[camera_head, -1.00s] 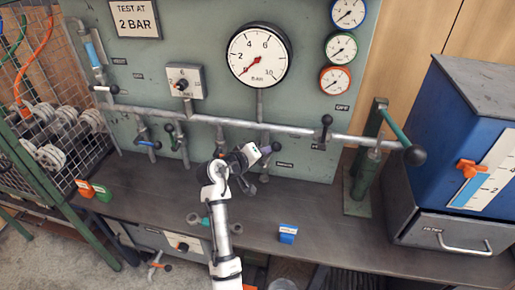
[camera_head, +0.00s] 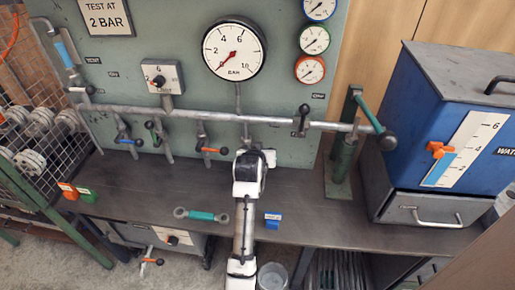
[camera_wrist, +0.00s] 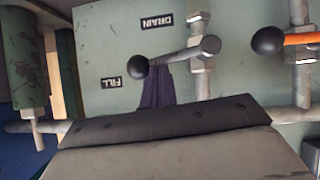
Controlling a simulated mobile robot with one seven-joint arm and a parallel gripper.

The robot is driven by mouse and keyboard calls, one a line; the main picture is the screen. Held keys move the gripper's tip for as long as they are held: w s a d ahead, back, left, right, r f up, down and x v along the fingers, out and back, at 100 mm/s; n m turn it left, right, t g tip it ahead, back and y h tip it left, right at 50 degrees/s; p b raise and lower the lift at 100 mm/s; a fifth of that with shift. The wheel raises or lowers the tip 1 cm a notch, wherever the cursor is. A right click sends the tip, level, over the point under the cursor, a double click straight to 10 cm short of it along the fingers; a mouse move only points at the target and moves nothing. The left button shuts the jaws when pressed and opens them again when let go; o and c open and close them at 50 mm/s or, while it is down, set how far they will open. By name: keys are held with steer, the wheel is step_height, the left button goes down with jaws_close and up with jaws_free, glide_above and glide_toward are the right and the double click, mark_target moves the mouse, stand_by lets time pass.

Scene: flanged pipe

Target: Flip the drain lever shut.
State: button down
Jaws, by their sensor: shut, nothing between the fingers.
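The drain lever (camera_wrist: 176,57) shows in the wrist view as a grey bar with a black ball end, lying crosswise to its vertical pipe. Its ball points left in this inverted view, next to the upside-down DRAIN label (camera_wrist: 166,21). My gripper (camera_wrist: 156,68) is shut and empty, its dark fingertips at the lever's bar close beside the ball. I cannot tell whether they touch. In the head view my gripper (camera_head: 255,156) is at the lower pipes right of the orange lever (camera_head: 212,150), and it largely hides the drain lever.
The orange lever's valve stands close beside the drain valve. A horizontal pipe (camera_head: 160,112) crosses above. A green post (camera_head: 343,150) stands to the right. A wrench (camera_head: 201,215) and a small blue block (camera_head: 272,219) lie on the bench (camera_head: 320,230).

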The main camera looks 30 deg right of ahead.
steer(key=shift+s+d+f, duration=0.15)
steer(key=shift+f, duration=0.3)
steer(key=shift+d+f, duration=0.1)
stand_by(0.4)
